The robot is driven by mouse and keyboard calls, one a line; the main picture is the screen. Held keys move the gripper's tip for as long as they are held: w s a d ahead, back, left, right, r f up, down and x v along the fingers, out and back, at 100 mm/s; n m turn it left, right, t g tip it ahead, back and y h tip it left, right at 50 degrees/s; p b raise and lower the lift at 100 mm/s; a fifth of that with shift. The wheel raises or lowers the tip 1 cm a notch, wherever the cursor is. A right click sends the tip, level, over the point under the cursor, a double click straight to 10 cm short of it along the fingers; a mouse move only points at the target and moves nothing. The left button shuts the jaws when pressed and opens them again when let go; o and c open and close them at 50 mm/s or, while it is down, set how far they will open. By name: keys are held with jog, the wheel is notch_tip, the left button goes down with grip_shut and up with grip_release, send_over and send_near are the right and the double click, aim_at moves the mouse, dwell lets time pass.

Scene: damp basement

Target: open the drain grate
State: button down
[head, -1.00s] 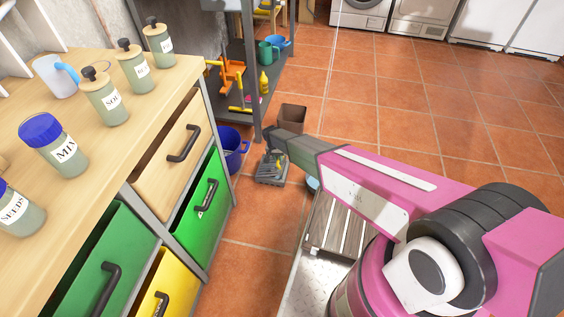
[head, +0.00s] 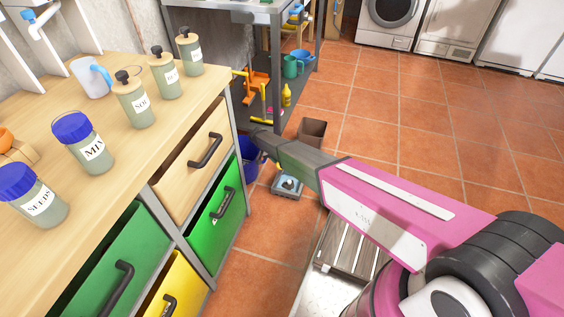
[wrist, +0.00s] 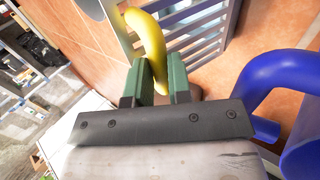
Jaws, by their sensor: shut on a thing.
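The drain grate (wrist: 198,46) is a grey slatted panel in the wrist view, with a curved yellow handle (wrist: 150,45). My gripper (wrist: 160,80) has its green fingers shut on the lower part of that handle. In the head view, the square grey drain frame (head: 285,194) lies in the tiled floor, and a pale round shape shows inside it, so the grate no longer lies flat over it. A small yellow bit of the handle shows above the frame. My arm hides most of the gripper and grate there.
A blue bucket (head: 250,160) stands close to the drain; its curved blue rim or handle (wrist: 265,90) is close on the right in the wrist view. A brown bin (head: 312,131) stands behind. The drawer cabinet (head: 238,225) borders the left. Open tiles lie to the right.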

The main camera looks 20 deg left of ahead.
jog(key=shift+s+a+f, duration=0.1)
jog(key=shift+a+f, duration=0.35)
jog(key=shift+a, duration=0.4)
jog(key=c, duration=1.1)
grip_release()
jog(key=shift+o, duration=0.2)
jog(key=shift+r, duration=0.1)
jog(key=shift+r, duration=0.1)
jog(key=v, duration=1)
jog(key=shift+r, duration=0.2)
jog(key=shift+a, duration=0.15)
